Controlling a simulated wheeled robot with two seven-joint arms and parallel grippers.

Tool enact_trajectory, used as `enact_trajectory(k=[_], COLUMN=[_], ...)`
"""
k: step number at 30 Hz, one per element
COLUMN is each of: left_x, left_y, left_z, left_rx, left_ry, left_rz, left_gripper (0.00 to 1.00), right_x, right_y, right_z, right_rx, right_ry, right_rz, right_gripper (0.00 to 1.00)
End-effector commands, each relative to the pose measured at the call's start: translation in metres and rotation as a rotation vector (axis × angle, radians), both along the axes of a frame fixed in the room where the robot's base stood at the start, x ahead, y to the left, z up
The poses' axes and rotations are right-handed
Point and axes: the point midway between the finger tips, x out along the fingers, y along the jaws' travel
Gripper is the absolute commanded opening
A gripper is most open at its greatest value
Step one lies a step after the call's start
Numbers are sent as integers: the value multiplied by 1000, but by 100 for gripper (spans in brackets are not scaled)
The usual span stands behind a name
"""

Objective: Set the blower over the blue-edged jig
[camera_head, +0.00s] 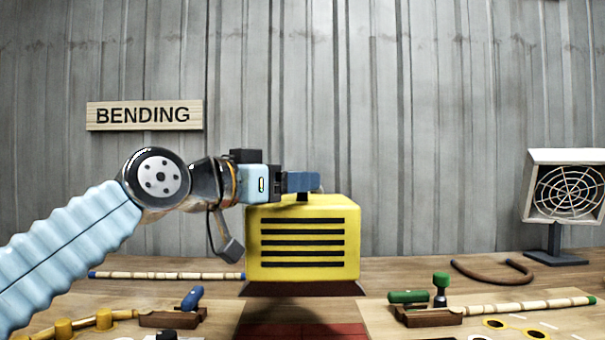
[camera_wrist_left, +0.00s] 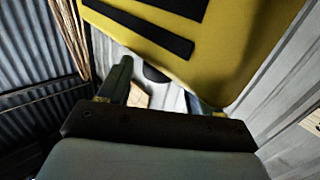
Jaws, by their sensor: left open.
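The blower (camera_head: 563,190), a pale box with a round wire grille on a dark stand, is at the far right of the bench. No blue-edged jig can be made out for sure. My left gripper (camera_head: 303,181) is open, its fingers level with the top of a yellow slatted box (camera_head: 302,275) at the centre. A small dark knob on the box's top shows just under the fingers. In the left wrist view the open fingers (camera_wrist_left: 163,85) lie close to the yellow box (camera_wrist_left: 225,55), with a dark rounded piece between them. My right gripper is not in view.
A blue-handled clamp (camera_head: 192,298) and yellow pegs (camera_head: 63,328) are at lower left. A green-handled clamp (camera_head: 410,296) and a rattan pole (camera_head: 520,306) are at right. A curved brown piece (camera_head: 490,282) lies behind. A blue-tipped pole (camera_head: 170,275) lies back left.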

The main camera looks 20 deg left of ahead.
Motion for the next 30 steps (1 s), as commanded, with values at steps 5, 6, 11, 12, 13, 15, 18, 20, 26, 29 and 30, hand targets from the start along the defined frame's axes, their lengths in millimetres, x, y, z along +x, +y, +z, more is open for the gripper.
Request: enact_trajectory(k=[5, 6, 11, 12, 13, 15, 18, 20, 26, 29, 30], left_x=[21, 23, 28, 28, 28, 28, 27, 27, 27, 27, 27], left_y=[-12, -13, -15, -15, -15, -15, -15, -15, -15, -15, -15], left_z=[1, 1, 0, 0, 0, 0, 0, 0, 0, 0, 0], left_rx=[0, 0, -1, -1, -1, -1, -1, -1, -1, -1, -1], left_ry=[1, 0, 0, 0, 0, 0, 0, 0, 0, 0, 0], left_rz=[-1, 0, 0, 0, 0, 0, 0, 0, 0, 0, 0], left_gripper=[65, 65, 65, 65, 65, 65, 57, 48, 17, 2, 0], right_x=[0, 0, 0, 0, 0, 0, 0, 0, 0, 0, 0], right_y=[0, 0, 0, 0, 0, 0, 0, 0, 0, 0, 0], right_z=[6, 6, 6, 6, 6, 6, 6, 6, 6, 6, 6], right_rx=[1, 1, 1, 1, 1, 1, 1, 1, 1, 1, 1], right_ry=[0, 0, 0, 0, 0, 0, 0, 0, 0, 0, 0], right_rz=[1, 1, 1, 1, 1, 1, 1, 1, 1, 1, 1], right_gripper=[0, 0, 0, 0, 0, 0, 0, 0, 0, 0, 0])
